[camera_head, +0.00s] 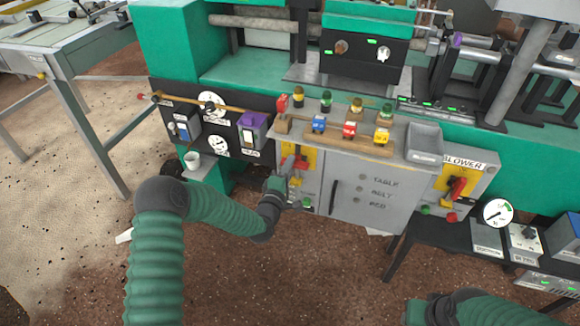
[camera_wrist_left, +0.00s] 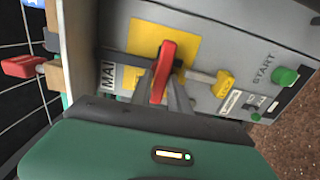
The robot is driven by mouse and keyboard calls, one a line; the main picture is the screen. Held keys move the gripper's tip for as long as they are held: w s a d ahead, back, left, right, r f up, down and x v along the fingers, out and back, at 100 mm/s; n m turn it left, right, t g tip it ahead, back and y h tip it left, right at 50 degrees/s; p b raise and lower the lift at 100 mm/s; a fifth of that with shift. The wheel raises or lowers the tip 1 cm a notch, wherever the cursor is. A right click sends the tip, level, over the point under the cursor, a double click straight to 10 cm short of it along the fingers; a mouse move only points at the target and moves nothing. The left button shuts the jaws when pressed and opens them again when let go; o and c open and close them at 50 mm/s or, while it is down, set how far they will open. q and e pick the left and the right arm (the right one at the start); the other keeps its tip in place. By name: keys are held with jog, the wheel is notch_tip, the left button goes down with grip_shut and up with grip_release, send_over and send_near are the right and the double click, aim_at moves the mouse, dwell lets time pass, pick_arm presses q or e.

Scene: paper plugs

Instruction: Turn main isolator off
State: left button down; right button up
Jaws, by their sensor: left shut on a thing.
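The main isolator is a red handle (camera_head: 300,163) on a yellow plate at the left end of the grey cabinet (camera_head: 336,217). In the left wrist view the red handle (camera_wrist_left: 164,66) stands out from its yellow plate (camera_wrist_left: 190,40), beside a partly hidden label reading "MAI". My left gripper (camera_head: 289,184) is at this handle. In the left wrist view its two fingers (camera_wrist_left: 165,93) are closed on either side of the handle. My right arm shows at the bottom right edge; its gripper end (camera_head: 418,312) is cut off and its fingers are hidden.
A yellow lever (camera_wrist_left: 222,82) and green start button (camera_wrist_left: 286,76) are close to the handle. Coloured blocks and knobs stand on the wooden shelf (camera_head: 338,145) above. A second red handle (camera_head: 457,188) is under the "BLOWER" label. A white cup (camera_head: 192,160) stands left of my left gripper.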

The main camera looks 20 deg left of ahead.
pick_arm(q)
jog(key=shift+s+a+f, duration=0.1)
jog(key=shift+f, duration=0.2)
jog(key=c, duration=1.5)
grip_release()
jog(key=shift+o, duration=0.7)
jog(key=shift+a, duration=0.1)
jog(key=shift+r, duration=0.1)
jog(key=s+p, duration=0.4)
jog(key=s, duration=1.2)
jog(key=shift+s+a, duration=0.3)
jog(key=shift+s, duration=0.05)
